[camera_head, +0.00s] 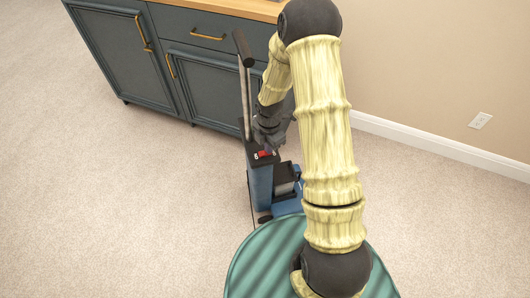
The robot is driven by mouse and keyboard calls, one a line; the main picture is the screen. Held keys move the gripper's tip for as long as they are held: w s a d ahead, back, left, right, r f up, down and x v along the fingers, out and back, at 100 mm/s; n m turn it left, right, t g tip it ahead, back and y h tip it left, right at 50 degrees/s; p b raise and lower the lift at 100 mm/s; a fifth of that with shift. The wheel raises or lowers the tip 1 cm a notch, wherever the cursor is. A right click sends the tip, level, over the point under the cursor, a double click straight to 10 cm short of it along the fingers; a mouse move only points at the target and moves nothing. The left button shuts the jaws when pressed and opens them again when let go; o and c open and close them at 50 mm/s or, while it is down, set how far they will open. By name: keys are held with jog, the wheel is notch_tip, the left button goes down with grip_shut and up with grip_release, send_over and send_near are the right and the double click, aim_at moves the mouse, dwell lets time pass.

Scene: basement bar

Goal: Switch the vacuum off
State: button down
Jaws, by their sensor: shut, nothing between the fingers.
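The vacuum (260,187) is an upright blue machine with a black top and a tall grey handle with a dark grip. It stands on the carpet in front of the cabinet. A small red switch (263,154) sits on its black top, with small white marks on either side. My gripper (264,141) is dark and shut, with nothing held. It is right at the switch, just behind and above it in the picture. I cannot tell whether it touches the switch. My arm hides part of the vacuum's right side, and which way the switch is set is too small to tell.
A dark blue-grey cabinet (190,70) with brass handles and a wooden top stands behind the vacuum. A beige wall with a white baseboard (440,146) and an outlet (480,120) is at right. Open carpet (110,200) lies at left.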

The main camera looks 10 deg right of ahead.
jog(key=shift+f, duration=0.15)
notch_tip(320, 180, up, 7)
jog(key=p, duration=0.7)
dwell(0.4)
dwell(0.6)
